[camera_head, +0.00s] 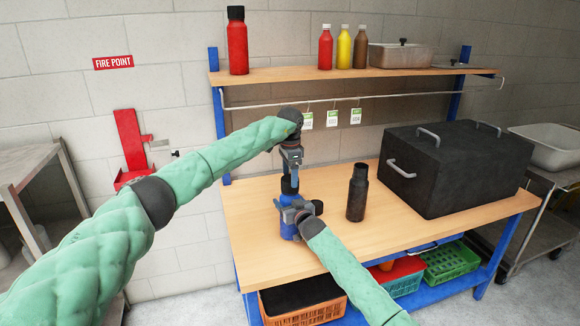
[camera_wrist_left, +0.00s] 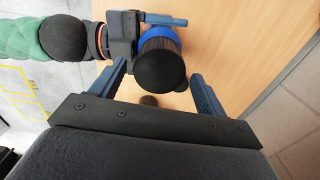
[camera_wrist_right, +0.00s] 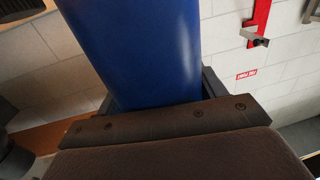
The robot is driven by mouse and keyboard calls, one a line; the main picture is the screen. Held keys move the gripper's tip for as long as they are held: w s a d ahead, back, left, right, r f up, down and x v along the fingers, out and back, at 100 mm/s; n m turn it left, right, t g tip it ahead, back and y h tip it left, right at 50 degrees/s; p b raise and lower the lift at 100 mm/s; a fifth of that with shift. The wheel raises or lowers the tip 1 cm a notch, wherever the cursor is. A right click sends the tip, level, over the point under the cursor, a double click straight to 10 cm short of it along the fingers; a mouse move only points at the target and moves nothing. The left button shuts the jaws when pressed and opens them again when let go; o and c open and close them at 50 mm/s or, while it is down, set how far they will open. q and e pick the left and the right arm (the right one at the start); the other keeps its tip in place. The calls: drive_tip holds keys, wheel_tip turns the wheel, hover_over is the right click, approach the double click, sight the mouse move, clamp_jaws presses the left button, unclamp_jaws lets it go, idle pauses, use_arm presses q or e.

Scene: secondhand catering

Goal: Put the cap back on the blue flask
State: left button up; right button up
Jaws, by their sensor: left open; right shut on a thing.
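The blue flask (camera_head: 287,230) stands upright on the wooden table. My right gripper (camera_head: 290,210) is shut on its body, which fills the right wrist view (camera_wrist_right: 148,50). The black cap (camera_head: 289,185) is on top of the flask, upright and in line with it; I cannot tell how tightly it sits. In the left wrist view the ribbed cap (camera_wrist_left: 160,65) shows from above, with blue below it. My left gripper (camera_head: 291,166) is open just above the cap, its fingers (camera_wrist_left: 160,80) to either side, apart from it.
A dark flask (camera_head: 357,192) stands right of the blue one. A small dark round thing (camera_head: 318,207) shows beside my right gripper. A large black box (camera_head: 455,165) fills the table's right side. The shelf (camera_head: 340,73) above holds bottles and a metal pan (camera_head: 400,56).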

use_arm(q)
drive_tip(key=shift+f, duration=1.75)
